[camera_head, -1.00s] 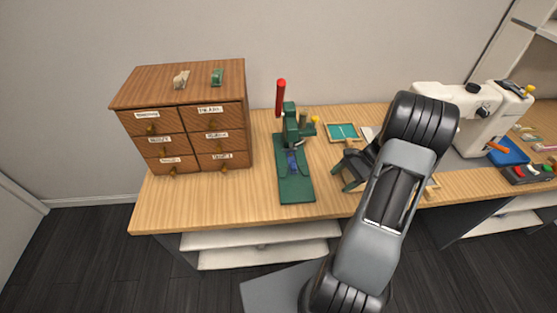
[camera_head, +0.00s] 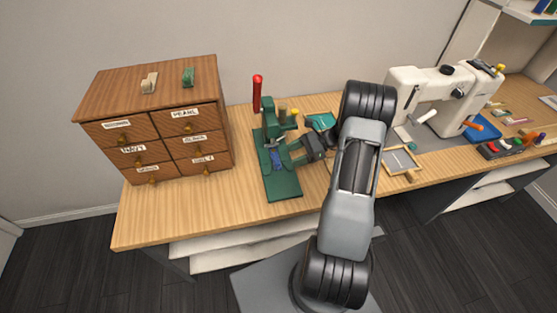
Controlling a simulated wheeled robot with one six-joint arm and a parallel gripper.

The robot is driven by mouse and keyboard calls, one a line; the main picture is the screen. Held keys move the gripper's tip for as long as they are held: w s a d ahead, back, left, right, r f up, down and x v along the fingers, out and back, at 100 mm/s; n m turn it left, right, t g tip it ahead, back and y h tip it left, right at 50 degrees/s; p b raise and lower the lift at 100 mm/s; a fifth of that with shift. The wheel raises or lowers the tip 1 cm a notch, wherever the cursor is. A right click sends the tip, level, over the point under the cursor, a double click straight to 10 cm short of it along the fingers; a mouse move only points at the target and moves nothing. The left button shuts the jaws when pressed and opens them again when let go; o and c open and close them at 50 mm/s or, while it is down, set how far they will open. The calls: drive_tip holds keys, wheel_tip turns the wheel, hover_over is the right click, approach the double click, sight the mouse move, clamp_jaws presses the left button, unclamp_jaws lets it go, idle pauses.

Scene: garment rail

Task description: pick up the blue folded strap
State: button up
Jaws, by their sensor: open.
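The blue folded strap (camera_head: 277,159) is small and lies on the base of the green press (camera_head: 283,187), below the press head. My gripper (camera_head: 297,152) is just right of the strap, pointing left toward it at the press. The jaws are open, though the fingertips are small and hard to make out. I cannot tell whether they touch the strap or the press.
The press has a red-knobbed lever (camera_head: 257,92) standing up. A wooden drawer cabinet (camera_head: 160,125) stands to the left. A sewing machine (camera_head: 440,95), a small wooden frame (camera_head: 402,161) and a blue tray (camera_head: 477,128) are to the right. The table front left is bare.

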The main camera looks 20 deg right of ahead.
sight(278, 162)
drive_tip(key=shift+p+x, duration=0.55)
drive_tip(key=shift+x, duration=2.2)
drive_tip(key=c, duration=1.1)
drive_tip(key=shift+o, duration=0.2)
drive_tip(key=shift+r, duration=0.1)
